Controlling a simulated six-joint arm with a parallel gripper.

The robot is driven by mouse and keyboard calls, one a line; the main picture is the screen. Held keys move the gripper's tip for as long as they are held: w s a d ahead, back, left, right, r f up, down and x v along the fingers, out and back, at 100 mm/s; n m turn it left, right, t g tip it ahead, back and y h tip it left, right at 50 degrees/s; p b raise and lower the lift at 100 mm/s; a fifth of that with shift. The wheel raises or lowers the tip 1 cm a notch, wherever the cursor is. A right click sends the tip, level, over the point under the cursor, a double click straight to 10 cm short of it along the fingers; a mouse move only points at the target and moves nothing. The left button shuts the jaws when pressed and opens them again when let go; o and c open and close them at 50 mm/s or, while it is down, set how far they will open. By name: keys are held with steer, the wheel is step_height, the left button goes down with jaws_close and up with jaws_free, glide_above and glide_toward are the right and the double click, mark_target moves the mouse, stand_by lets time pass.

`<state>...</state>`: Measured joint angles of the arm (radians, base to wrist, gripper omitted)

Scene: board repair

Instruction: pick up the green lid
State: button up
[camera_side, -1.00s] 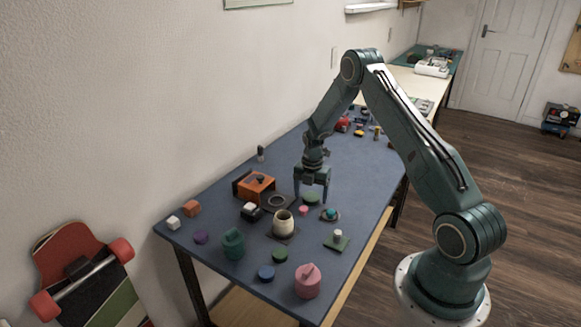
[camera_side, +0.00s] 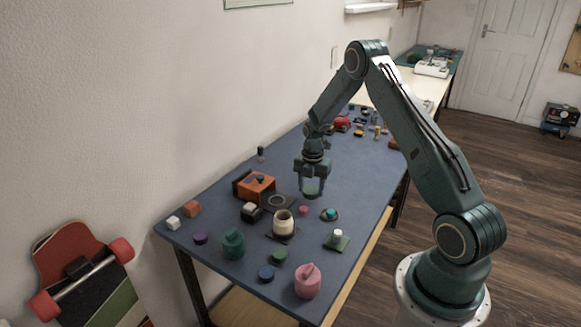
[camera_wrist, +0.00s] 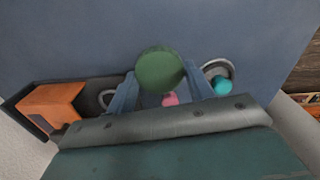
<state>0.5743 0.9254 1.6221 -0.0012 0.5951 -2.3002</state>
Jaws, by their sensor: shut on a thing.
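The green lid (camera_wrist: 160,69) is a round disc held between the two fingers of my gripper (camera_wrist: 158,82) in the wrist view. In the side view my gripper (camera_side: 311,193) points down above the blue-grey mat, with the green lid (camera_side: 311,187) between its fingertips. The gripper is shut on the lid, which appears to be clear of the mat. A second, smaller green disc (camera_side: 279,257) lies near the front of the mat.
The blue-grey mat (camera_side: 345,205) holds an orange box (camera_side: 256,186), a cream jar (camera_side: 283,224), a dark green pot (camera_side: 233,244) and a pink pot (camera_side: 307,281). A pink piece (camera_wrist: 170,99) and a ring with a teal ball (camera_wrist: 221,86) lie near the gripper.

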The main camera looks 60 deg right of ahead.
mark_target(311, 190)
step_height(311, 190, up, 17)
stand_by(0.4)
stand_by(0.5)
steer(key=a+f, duration=0.3)
steer(key=a, duration=0.5)
steer(key=a+f, duration=0.4)
steer(key=a, duration=0.5)
steer(key=shift+s+a, duration=0.15)
steer(key=shift+a, duration=0.05)
steer(key=shift+f, duration=0.25)
steer(key=shift+f, duration=1.75)
steer(key=shift+f, duration=1.25)
stand_by(1.2)
